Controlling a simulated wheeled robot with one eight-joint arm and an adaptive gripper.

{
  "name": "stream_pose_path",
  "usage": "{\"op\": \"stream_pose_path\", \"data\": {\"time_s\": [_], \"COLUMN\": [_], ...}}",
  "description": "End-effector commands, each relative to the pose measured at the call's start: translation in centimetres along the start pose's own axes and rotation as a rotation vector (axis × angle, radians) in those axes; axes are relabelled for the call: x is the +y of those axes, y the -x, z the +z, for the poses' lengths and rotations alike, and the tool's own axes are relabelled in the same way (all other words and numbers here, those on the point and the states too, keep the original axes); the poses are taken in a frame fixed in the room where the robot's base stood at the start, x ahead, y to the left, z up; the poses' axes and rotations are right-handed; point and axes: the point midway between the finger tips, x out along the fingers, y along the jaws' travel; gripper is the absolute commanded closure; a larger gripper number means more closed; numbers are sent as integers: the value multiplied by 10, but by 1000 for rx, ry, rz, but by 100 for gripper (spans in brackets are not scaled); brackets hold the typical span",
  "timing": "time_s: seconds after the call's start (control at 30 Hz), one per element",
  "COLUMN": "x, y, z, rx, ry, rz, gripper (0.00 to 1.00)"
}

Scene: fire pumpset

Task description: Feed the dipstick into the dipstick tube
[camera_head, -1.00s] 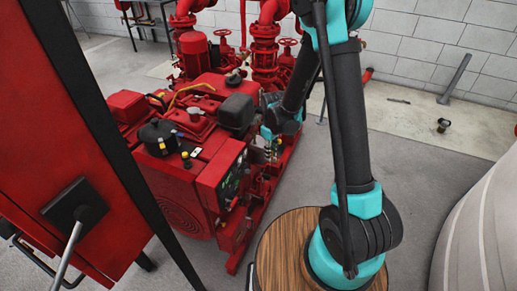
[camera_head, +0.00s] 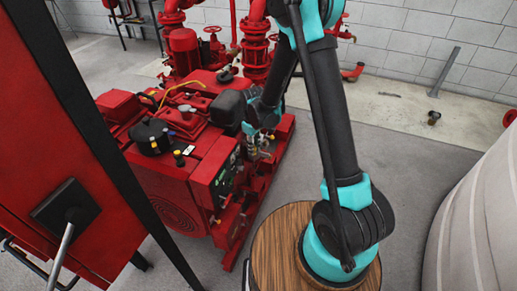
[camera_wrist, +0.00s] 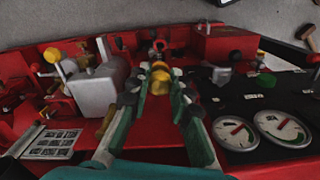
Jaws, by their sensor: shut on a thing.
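My gripper (camera_wrist: 158,95) has teal and dark fingers closed around a yellow-topped piece, which I take to be the dipstick (camera_wrist: 160,80). The yellow end shows between the fingertips, and its shaft below is hidden. In the head view my gripper is small, at the right side of the red engine (camera_head: 205,150), and its fingertips are hard to make out. In the wrist view the gripper is above the red engine parts. I cannot clearly make out the dipstick tube or tell whether the dipstick touches it.
Two round gauges (camera_wrist: 282,128) lie right of my gripper in the wrist view. A grey canister (camera_wrist: 95,90) stands to the left. Red pipes and valves (camera_head: 257,50) rise behind the engine. A red cabinet (camera_head: 75,130) fills the head view's left side. Grey floor (camera_head: 400,150) is open to the right.

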Motion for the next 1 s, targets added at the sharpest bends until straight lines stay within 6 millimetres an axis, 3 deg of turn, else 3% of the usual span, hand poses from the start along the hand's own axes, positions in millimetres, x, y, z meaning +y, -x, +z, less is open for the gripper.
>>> {"op": "stream_pose_path", "data": {"time_s": [0.5, 1.0], "x": [-2, -2], "y": [-27, -29], "z": [-6, -6], "rx": [0, 0], "ry": [-1, -1], "rz": [0, 0], "gripper": [96, 96]}}
